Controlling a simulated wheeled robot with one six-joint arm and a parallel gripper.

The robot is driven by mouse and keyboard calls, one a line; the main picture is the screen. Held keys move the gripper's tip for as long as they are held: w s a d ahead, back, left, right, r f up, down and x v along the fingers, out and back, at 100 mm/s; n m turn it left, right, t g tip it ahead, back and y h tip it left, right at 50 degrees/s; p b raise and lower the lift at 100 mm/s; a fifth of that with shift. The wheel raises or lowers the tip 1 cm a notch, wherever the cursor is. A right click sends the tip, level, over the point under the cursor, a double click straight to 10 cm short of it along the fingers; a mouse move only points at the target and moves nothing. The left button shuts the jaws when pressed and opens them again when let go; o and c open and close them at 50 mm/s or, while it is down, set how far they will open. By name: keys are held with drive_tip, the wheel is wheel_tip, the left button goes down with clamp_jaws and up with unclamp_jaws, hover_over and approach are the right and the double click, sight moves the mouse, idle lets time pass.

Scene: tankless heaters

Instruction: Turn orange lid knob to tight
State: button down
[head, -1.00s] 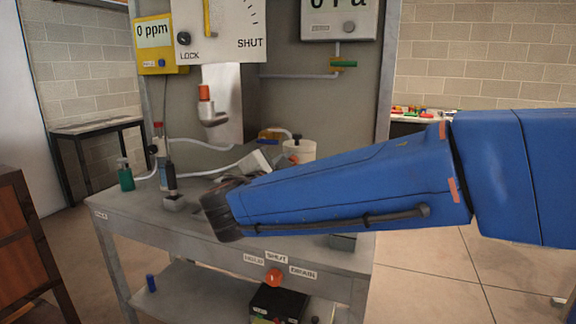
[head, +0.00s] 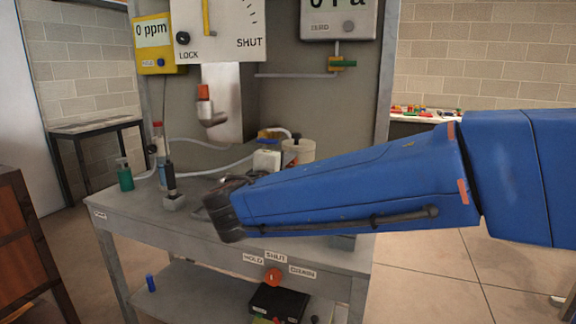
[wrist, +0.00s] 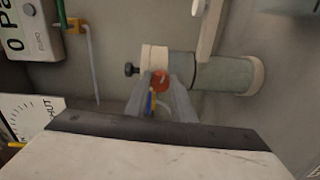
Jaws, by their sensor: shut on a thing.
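In the wrist view, the orange lid knob (wrist: 160,79) sits between the tips of my gripper (wrist: 161,76), one grey finger on each side. The fingers are shut on it. The knob is against the cream end of a grey-green canister (wrist: 212,72), which lies sideways in this view. A small pale mark shows on the knob; I cannot tell how tight it is. In the head view, the canister's cream top (head: 301,148) stands at the back of the bench, with a bit of orange at its near side. My arm hides the canister's lower part.
The grey bench (head: 135,205) carries a green bottle (head: 125,178) at left. Hoses run across its back. A white SHUT/LOCK panel (head: 238,35) and a meter (head: 338,22) hang above.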

drive_tip(key=shift+f, duration=0.1)
idle(0.4)
drive_tip(key=c, duration=1.5)
unclamp_jaws()
drive_tip(key=v, duration=1.7)
drive_tip(key=shift+s, duration=0.25)
